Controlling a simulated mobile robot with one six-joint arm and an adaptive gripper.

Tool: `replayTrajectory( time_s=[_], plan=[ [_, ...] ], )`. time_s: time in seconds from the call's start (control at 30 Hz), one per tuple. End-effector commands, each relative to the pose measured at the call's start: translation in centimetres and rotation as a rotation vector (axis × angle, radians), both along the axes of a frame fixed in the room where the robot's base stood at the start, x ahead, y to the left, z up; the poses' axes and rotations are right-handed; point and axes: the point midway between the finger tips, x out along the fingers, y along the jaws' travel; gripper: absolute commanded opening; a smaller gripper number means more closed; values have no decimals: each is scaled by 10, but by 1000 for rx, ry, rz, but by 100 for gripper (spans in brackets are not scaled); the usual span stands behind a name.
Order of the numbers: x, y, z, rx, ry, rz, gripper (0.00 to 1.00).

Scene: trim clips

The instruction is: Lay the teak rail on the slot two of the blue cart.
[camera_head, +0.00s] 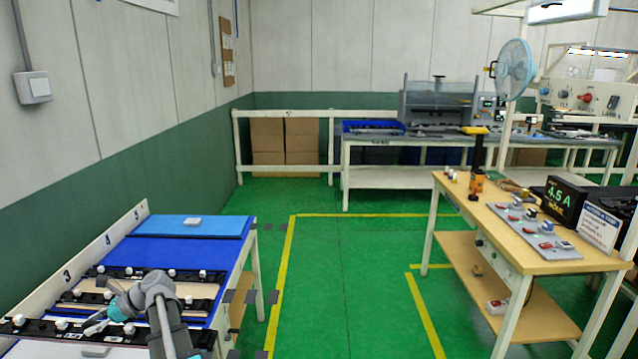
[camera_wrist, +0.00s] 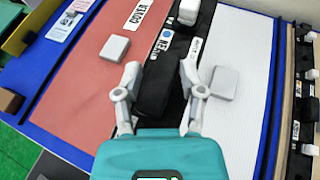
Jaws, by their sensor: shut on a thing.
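My gripper (camera_wrist: 158,82) points down over the blue cart (camera_head: 211,322), which also shows in the wrist view (camera_wrist: 268,125). It is shut on a black rail (camera_wrist: 154,90), which has a partly covered white label and a white clip at its far end. The label cannot be read fully, so I cannot confirm that this is the teak rail. The rail lies between a reddish panel (camera_wrist: 85,70) and a white panel (camera_wrist: 247,50); I cannot tell whether it touches them. In the head view my gripper (camera_head: 108,313) is small, and slot numbers 3, 4 and 5 show; number two is not visible.
Other black rails with white clips (camera_head: 160,273) lie across the cart around a tan panel (camera_head: 192,291). A light blue panel (camera_head: 160,226) lies at the far end. A wooden workbench (camera_head: 470,215) stands right. The green floor (camera_head: 345,270) between is clear.

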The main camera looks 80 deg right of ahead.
Motion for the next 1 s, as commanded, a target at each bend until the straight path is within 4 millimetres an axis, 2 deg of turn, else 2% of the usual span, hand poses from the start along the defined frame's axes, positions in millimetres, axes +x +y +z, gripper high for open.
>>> replayTrajectory(
  time_s=[0.03, 0.1, 0.8, 1.0],
  plan=[
    [0, 0, 18, 0, -1, 0, 0],
    [0, 0, 30, 0, -1, 0, 0],
    [0, 0, 144, 0, -1, 0, 0],
    [0, 0, 169, 0, -1, 0, 0]
  ],
)
